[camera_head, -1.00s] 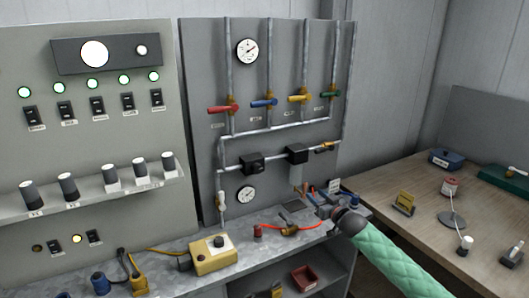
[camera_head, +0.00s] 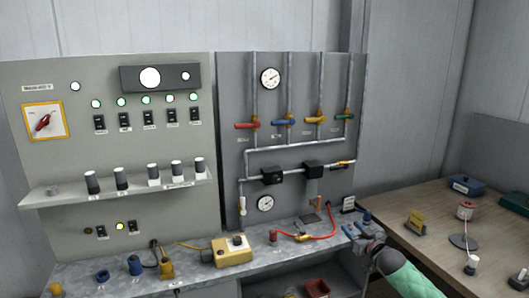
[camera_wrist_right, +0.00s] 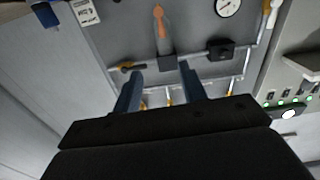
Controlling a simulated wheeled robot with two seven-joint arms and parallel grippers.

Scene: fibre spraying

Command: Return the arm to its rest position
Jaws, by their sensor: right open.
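My right arm (camera_head: 400,275), in a green sleeve, comes in from the lower right of the head view. My right gripper (camera_head: 357,229) is at the right end of the grey bench, near a small white label card. In the right wrist view its two blue-grey fingers (camera_wrist_right: 168,92) stand apart with nothing between them. That view looks towards the pipe panel (camera_wrist_right: 190,60), which appears upside down. My left gripper is in neither view.
The pipe panel (camera_head: 228,120) carries coloured valve handles and two gauges. A switch panel (camera_head: 60,150) stands left of it. On the bench are a yellow box (camera_head: 232,251) and a red hose (camera_head: 325,234). A wooden table (camera_head: 405,206) with several items is at the right.

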